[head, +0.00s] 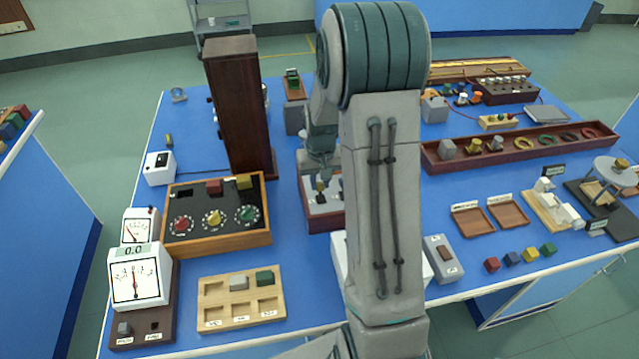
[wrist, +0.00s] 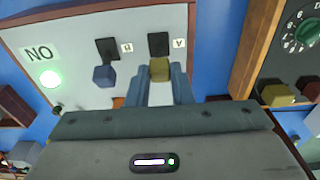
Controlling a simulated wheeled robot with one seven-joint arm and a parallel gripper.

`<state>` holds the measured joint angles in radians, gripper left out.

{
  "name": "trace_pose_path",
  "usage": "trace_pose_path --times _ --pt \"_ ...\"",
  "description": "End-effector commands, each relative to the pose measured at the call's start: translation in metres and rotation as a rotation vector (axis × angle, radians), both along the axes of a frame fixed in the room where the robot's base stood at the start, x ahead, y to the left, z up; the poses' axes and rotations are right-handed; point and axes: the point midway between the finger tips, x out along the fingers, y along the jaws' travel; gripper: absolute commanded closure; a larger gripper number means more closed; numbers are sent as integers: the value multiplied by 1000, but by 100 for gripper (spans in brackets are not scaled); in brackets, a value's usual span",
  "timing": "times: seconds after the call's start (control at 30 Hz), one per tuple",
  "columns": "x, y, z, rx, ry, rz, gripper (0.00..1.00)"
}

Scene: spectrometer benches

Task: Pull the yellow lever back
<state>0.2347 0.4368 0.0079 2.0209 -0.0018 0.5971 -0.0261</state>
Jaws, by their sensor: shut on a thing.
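The yellow lever (wrist: 159,69) has a block-shaped knob and stands at one end of a dark slot beside the label A on a white-topped switch box (wrist: 75,38). My gripper (wrist: 160,76) is shut on this lever, with a blue-grey finger on either side of the knob. In the head view my gripper (head: 321,172) reaches down to the box (head: 310,222), and the yellow knob (head: 320,186) shows just below it. A blue lever (wrist: 104,75) stands in the neighbouring slot, beside the label B, clear of the fingers. My arm hides part of the box.
A lit green lamp (wrist: 50,79) is beside a plate marked ON. A wooden panel with coloured dials (head: 215,219) stands left of the box. A tall dark wooden column (head: 238,110) rises behind. A long tray of rings and blocks (head: 520,146) lies right.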

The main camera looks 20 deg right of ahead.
Motion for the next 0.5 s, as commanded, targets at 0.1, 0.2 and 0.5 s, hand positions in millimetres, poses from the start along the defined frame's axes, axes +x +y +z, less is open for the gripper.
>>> trace_pose_path --times 0.1,0.2,0.5 --pt "-4 1 -6 -14 -70 0 100" --pt "-9 2 -6 -27 -132 0 100" --pt "-22 5 -8 -65 -320 0 100"
